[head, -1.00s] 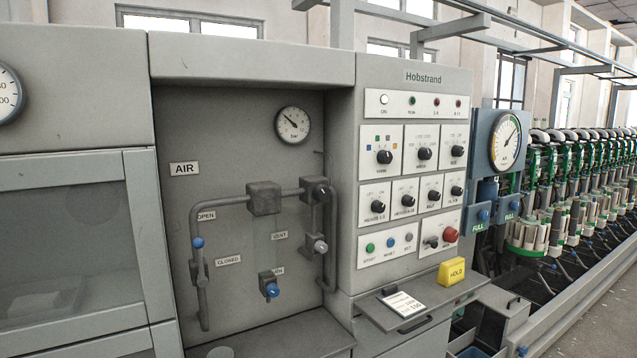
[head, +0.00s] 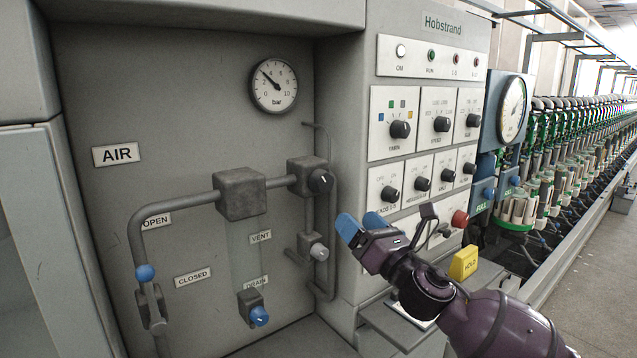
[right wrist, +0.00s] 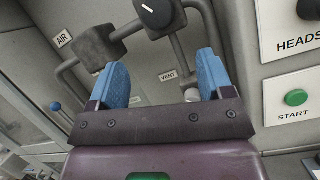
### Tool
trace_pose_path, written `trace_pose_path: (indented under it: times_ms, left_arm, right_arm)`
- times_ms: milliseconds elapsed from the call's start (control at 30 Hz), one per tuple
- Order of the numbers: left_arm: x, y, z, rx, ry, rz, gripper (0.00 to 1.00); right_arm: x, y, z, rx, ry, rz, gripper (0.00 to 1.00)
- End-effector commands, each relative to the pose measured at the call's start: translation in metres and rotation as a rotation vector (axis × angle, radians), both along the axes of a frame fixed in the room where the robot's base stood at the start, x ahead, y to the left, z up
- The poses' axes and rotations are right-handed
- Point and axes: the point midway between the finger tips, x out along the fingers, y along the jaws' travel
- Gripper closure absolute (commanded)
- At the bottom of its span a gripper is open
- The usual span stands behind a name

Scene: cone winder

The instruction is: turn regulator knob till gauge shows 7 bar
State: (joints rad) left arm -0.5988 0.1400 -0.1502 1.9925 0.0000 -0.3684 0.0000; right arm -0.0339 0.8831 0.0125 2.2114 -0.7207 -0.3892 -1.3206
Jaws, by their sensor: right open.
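The round gauge (head: 274,85) marked bar sits high on the grey air panel. Its needle points up-left, at about 3 on the 0 to 10 scale. The black regulator knob (head: 320,181) with a white mark is on the right-hand pipe block below the gauge. It also shows at the top of the right wrist view (right wrist: 155,12). My right gripper (head: 361,224), with blue fingers, is open and empty, below and right of the knob and apart from it. The right wrist view shows the fingers spread (right wrist: 162,75). My left gripper is not in view.
A grey vent knob (head: 319,251) and a blue drain knob (head: 259,316) sit below the regulator. A blue-ended valve lever (head: 145,272) is at left. The control panel (head: 384,150) stands out to the right, with a yellow hold block (head: 464,262).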

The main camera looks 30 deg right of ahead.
Motion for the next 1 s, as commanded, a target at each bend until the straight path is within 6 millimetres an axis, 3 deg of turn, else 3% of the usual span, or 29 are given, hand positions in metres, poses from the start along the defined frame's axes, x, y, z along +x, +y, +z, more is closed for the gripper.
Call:
trace_pose_path:
  times_ms: [200,467,1000]
  left_arm:
    - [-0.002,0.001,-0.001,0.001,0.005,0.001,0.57]
    - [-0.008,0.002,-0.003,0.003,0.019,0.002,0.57]
    - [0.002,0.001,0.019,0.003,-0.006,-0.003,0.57]
  right_arm:
    - [-0.001,0.000,0.002,-0.226,-0.030,-0.095,0.26]
    - [0.009,0.001,0.006,-0.262,-0.034,-0.110,0.26]
    - [0.078,0.006,0.035,-0.258,-0.032,-0.109,0.26]
